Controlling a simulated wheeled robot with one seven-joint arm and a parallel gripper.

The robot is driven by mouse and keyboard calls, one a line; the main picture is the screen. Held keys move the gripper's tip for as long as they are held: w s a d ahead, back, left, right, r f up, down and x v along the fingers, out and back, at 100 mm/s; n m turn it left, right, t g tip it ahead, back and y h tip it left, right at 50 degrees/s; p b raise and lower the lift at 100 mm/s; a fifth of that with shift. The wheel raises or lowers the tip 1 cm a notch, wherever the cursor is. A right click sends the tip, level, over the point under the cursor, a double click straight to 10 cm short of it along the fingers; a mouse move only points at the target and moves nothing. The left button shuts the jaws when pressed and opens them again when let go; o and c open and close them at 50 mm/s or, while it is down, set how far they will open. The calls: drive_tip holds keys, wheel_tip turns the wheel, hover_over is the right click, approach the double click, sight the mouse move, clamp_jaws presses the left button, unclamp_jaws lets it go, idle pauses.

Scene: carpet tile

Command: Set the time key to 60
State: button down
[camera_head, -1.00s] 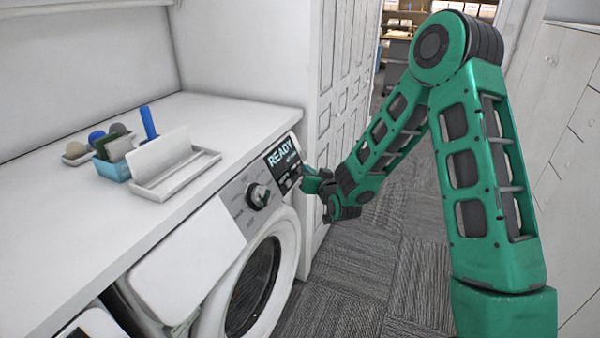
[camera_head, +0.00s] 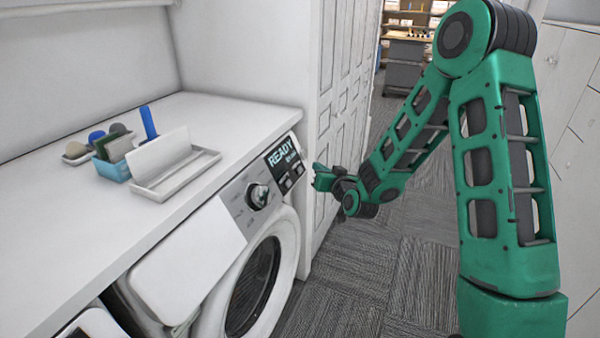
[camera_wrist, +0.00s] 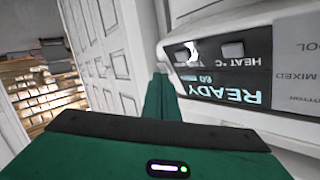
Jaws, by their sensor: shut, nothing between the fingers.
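The washing machine's dark control panel (camera_head: 282,158) shows READY, with smaller digits under it that I cannot read surely. In the head view two small keys sit below the display. In the wrist view the panel is upside down; one key (camera_wrist: 232,50) has HEAT °C beside it. The other key (camera_wrist: 190,50) is nearer my gripper, partly washed by a bright patch, and its label is not readable; it may be the time key. My gripper (camera_head: 319,176) is shut and empty, just right of the panel and apart from it. Its fingers also show in the wrist view (camera_wrist: 160,88).
A round knob (camera_head: 258,195) is left of the panel, above the round door (camera_head: 252,290). The white counter (camera_head: 60,220) overhangs the machine and holds a tray (camera_head: 180,177) and a blue caddy (camera_head: 112,170). A white panelled cupboard (camera_head: 340,120) stands behind my gripper. Carpet is clear at right.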

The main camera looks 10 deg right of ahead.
drive_tip(key=shift+s+d+r, duration=0.45)
drive_tip(key=shift+s+d, duration=0.05)
drive_tip(key=shift+d, duration=0.15)
idle(0.7)
drive_tip(key=s+d+r+g+h, duration=0.1)
drive_tip(key=s+d+g+h, duration=0.1)
drive_tip(key=s+d+g, duration=0.55)
drive_tip(key=s+d+r+g+h, duration=0.1)
drive_tip(key=s+d+g+h, duration=0.1)
drive_tip(key=s+d, duration=0.9)
drive_tip(key=s+a+r+m+g+y, duration=0.1)
drive_tip(key=s+r+m+g, duration=0.1)
drive_tip(key=s, duration=1.2)
drive_tip(key=s+r+m+g+y, duration=0.1)
drive_tip(key=s+g, duration=0.3)
drive_tip(key=s, duration=1.1)
drive_tip(key=shift+s+a+r+m, duration=0.2)
drive_tip(key=shift+a+r+m, duration=0.3)
drive_tip(key=shift+m, duration=0.3)
